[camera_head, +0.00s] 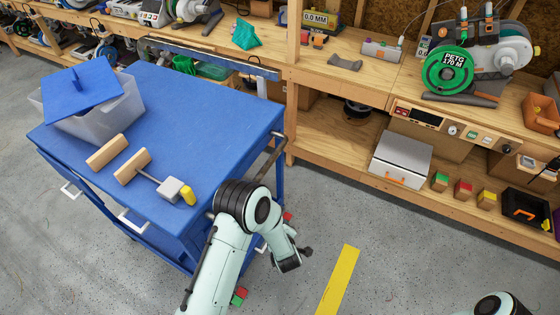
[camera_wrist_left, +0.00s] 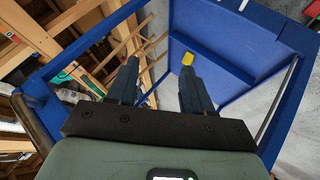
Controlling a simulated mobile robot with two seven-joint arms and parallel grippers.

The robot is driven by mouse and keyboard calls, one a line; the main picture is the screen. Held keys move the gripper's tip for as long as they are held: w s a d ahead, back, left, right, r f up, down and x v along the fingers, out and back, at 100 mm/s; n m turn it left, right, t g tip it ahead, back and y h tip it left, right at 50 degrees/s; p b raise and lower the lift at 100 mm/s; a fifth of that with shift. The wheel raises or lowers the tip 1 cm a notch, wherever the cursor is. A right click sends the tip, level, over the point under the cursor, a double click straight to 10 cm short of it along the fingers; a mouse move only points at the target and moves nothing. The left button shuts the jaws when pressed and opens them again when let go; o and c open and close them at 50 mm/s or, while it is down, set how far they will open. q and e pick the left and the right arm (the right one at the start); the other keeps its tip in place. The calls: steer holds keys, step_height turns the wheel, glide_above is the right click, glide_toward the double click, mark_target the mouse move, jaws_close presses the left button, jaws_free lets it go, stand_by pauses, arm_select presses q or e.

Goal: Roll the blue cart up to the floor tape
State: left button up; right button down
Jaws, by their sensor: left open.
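The blue cart (camera_head: 205,105) stands left of centre in the head view, beside the wooden shelving. A dark handle bar (camera_head: 268,157) sticks out at its right end. The yellow floor tape (camera_head: 338,283) lies on the floor to the right of the cart, with bare floor between them. My left gripper (camera_head: 290,258) is low beside the cart's near right corner, below the top. In the left wrist view the left gripper (camera_wrist_left: 158,78) is open with nothing between its fingers, and the blue cart frame (camera_wrist_left: 215,65) fills much of the background. My right gripper is out of view.
On the cart are a translucent bin (camera_head: 92,118) with a blue lid and a mallet (camera_head: 170,188). The wooden shelving (camera_head: 345,170) runs along the back and right, holding a grey box (camera_head: 400,160) and a green spool (camera_head: 447,72). Floor around the tape is clear.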

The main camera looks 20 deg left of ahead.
arm_select(q)
steer(key=w+r+n+t+y, duration=0.1)
steer(key=w+r+n+y, duration=0.35)
steer(key=r+n, duration=0.6)
steer(key=n+g+y, duration=0.2)
steer(key=n+y, duration=0.2)
steer(key=n, duration=0.1)
glide_toward(265, 173)
steer(key=shift+m, duration=0.35)
steer(key=p+x, duration=0.2)
steer(key=x, duration=1)
steer(key=shift+w+p, duration=0.1)
steer(key=shift+p, duration=0.25)
steer(key=shift+w+a+f, duration=0.25)
steer(key=shift+a+f, duration=0.05)
steer(key=shift+a, duration=0.25)
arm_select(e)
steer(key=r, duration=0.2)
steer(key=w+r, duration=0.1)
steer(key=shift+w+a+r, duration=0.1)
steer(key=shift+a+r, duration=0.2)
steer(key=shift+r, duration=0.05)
arm_select(q)
jaws_close()
